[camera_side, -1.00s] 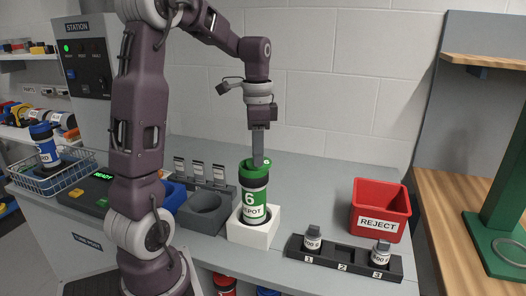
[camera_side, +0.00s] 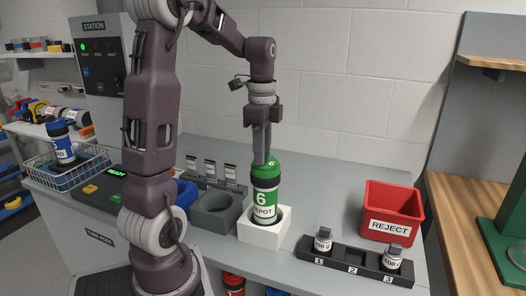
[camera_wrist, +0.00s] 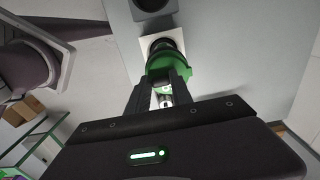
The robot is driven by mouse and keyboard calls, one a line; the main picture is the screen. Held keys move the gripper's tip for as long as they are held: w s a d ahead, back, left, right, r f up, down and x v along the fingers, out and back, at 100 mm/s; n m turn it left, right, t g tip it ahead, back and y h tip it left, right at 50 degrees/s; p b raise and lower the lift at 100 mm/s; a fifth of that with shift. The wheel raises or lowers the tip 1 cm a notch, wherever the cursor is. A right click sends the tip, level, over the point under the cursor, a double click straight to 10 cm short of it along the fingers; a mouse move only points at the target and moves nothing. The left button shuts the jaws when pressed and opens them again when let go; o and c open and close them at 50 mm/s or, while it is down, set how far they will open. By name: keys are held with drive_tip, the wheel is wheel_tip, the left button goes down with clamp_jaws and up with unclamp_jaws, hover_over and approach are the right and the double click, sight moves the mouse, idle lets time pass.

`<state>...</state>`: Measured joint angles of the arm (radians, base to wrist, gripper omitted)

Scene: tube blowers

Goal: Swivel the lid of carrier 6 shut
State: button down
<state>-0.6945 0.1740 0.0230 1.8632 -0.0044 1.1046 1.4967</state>
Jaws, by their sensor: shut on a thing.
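Carrier 6 (camera_side: 265,198), a dark tube with a green "6 DEPOT" label, stands upright in a white square holder (camera_side: 253,235). Its green lid (camera_side: 267,174) is at the carrier's top; I cannot tell whether it fully covers the mouth. My gripper (camera_side: 261,161) points straight down at the top and is shut on part of the lid. In the wrist view my gripper (camera_wrist: 167,82) has both fingers at the green lid (camera_wrist: 182,70), with a pale green piece between them. The fingers hide part of the lid.
An empty grey holder (camera_side: 215,211) stands left of the white one. A black rack (camera_side: 356,265) with two small vials is in front right. A red REJECT bin (camera_side: 391,211) stands behind it. A wire basket (camera_side: 65,171) with a blue carrier is far left.

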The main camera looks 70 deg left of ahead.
drive_tip(key=c, duration=1.1)
unclamp_jaws()
drive_tip(key=shift+r, duration=0.1)
wheel_tip(320, 180, up, 7)
drive_tip(key=s+d+r+n+t, duration=0.1)
drive_tip(key=s+d+n+t, duration=0.15)
drive_tip(key=d, duration=0.95)
drive_tip(key=s+d+f+n+t, duration=0.1)
drive_tip(key=s+d+n, duration=0.1)
drive_tip(key=s+d, duration=0.1)
drive_tip(key=s+d+f+n+t, duration=0.1)
drive_tip(key=s+d+f+n, duration=0.1)
drive_tip(key=s+d, duration=0.1)
drive_tip(key=s+d+f+n+t, duration=0.1)
drive_tip(key=s+d+n, duration=0.1)
drive_tip(key=s+d, duration=0.1)
drive_tip(key=shift+s+d+f+n, duration=0.25)
drive_tip(key=shift+s+d+f, duration=0.05)
drive_tip(key=shift+d+f, duration=0.1)
